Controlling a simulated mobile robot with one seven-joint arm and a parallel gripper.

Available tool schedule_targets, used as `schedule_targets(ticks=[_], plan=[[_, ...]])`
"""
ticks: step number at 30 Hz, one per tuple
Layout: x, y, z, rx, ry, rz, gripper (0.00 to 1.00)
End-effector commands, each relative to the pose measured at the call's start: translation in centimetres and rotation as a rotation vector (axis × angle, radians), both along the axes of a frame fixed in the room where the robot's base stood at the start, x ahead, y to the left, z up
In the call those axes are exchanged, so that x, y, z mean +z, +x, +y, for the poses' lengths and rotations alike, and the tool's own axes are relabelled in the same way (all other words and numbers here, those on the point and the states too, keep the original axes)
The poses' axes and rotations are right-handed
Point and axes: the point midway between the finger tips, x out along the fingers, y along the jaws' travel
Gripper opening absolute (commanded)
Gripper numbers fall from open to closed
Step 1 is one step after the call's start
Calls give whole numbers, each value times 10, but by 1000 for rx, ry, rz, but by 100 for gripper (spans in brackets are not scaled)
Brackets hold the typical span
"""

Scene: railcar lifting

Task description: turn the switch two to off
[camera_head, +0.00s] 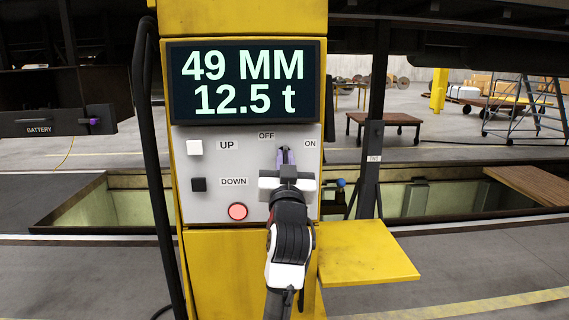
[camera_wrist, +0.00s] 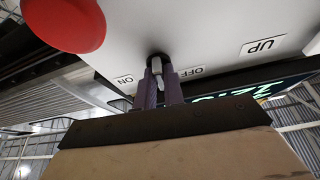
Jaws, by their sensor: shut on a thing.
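A switch with a pale lever (camera_wrist: 156,68) sits on the grey control panel (camera_head: 225,160) of a yellow pillar, by an OFF label and an ON label. My gripper (camera_head: 286,154) is at this switch and hides most of it in the head view. In the wrist view, its two purple fingers (camera_wrist: 158,88) are shut on the lever, one on each side. The ON label is on the left and the OFF label on the right there. I cannot tell the lever's exact setting. No number for this switch is readable.
The panel also has a white UP button (camera_head: 194,148), a black DOWN button (camera_head: 199,184) and a red round button (camera_head: 238,211). The display (camera_head: 244,82) above reads 49 MM, 12.5 t. A yellow shelf (camera_head: 368,253) sticks out at lower right. A dark post (camera_head: 370,185) stands right of the pillar.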

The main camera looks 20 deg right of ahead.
Motion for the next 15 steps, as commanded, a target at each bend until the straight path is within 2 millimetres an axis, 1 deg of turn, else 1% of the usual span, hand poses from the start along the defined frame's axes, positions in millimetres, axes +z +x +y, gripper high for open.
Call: schedule_targets(ticks=[6,15], plan=[[-1,0,-1,-1,-69,23,0],[-1,0,-1,-1,-95,31,0]])
